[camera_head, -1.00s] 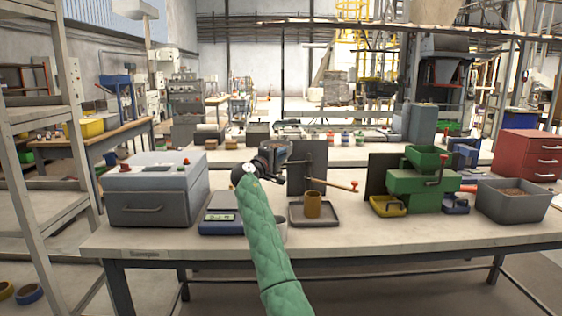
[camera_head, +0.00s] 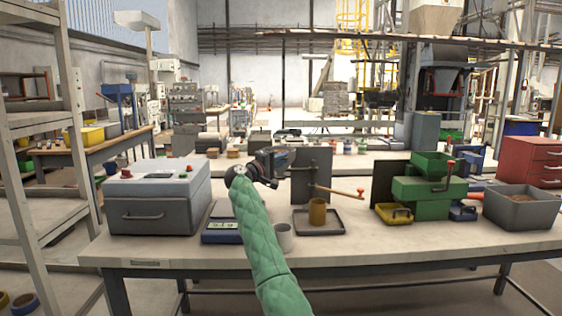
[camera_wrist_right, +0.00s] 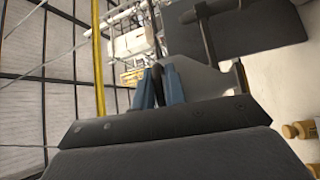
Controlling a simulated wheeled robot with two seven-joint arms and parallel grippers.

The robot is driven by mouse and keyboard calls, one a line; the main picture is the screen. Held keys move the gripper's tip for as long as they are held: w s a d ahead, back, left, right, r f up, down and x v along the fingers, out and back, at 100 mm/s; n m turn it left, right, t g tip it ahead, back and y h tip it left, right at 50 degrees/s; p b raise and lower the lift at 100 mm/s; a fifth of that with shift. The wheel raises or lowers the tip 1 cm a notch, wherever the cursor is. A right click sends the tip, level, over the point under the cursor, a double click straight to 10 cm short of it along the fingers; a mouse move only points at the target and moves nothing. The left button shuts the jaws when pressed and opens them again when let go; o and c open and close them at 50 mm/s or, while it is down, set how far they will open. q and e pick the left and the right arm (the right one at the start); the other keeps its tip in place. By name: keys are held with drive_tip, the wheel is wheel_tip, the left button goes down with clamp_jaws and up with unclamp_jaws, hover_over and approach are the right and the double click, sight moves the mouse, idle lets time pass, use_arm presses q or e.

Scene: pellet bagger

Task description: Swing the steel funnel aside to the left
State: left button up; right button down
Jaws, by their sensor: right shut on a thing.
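My right gripper (camera_head: 280,163), at the end of the green-sleeved arm, is above the bench, left of a dark upright panel (camera_head: 325,177). In the right wrist view its two blue fingers (camera_wrist_right: 159,86) are shut on a small dark part. A pale grey metal piece (camera_wrist_right: 205,82) right beside the fingers looks like the steel funnel. In the head view I cannot make out the funnel's shape; the gripper and arm cover that spot. My left gripper is not in view.
A wooden red-tipped lever (camera_head: 343,192) sticks out over a brown cup (camera_head: 317,212) on a dark tray (camera_head: 335,227). A pale mug (camera_head: 284,238), blue scale (camera_head: 220,232), grey sealer box (camera_head: 150,212) and green machine (camera_head: 432,208) stand around. The bench front is clear.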

drive_tip(key=c, duration=1.5)
unclamp_jaws()
drive_tip(key=shift+r, duration=0.45)
drive_tip(key=shift+c, duration=0.2)
drive_tip(key=shift+f, duration=0.15)
drive_tip(key=shift+f, duration=0.1)
drive_tip(key=v, duration=0.7)
drive_tip(key=shift+s+a+b, duration=0.25)
drive_tip(key=shift+b, duration=0.05)
